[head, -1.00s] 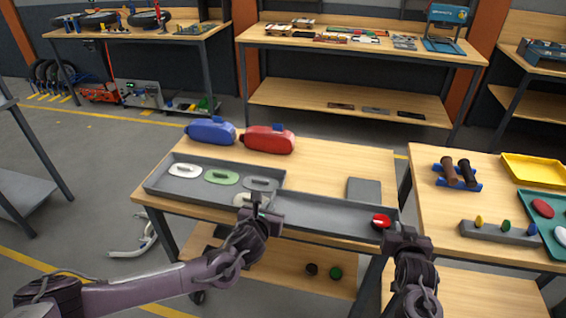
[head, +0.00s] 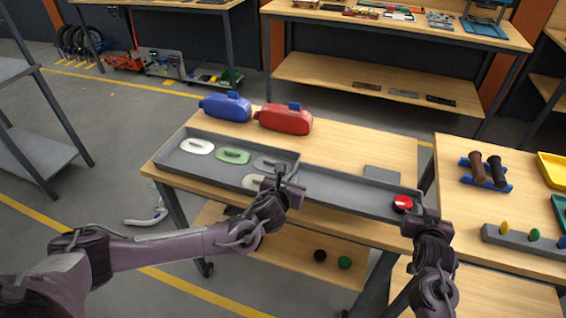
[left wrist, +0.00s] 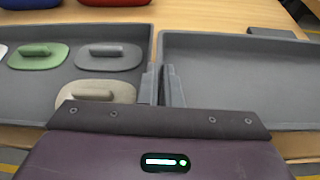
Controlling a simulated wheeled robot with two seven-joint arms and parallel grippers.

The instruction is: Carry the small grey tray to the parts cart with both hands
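The small grey tray (head: 345,190) is long and shallow and lies along the table's front edge. In the left wrist view its floor (left wrist: 240,80) looks bare at this end. A red round piece with a white part (head: 403,203) sits near its right end. My left gripper (head: 283,180) is at its left end. In the left wrist view the two fingers (left wrist: 162,85) stand close together with the tray's end wall between them. My right gripper (head: 420,222) is at the tray's right end, pointing down; its fingertips are hidden.
A second grey tray (head: 168,160) with several oval handled pieces lies close on the left. Blue (head: 226,107) and red (head: 284,119) containers and a flat grey block (head: 382,174) are behind. A separate wooden-topped table (head: 462,215) stands right across a narrow gap, its near-left top clear.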

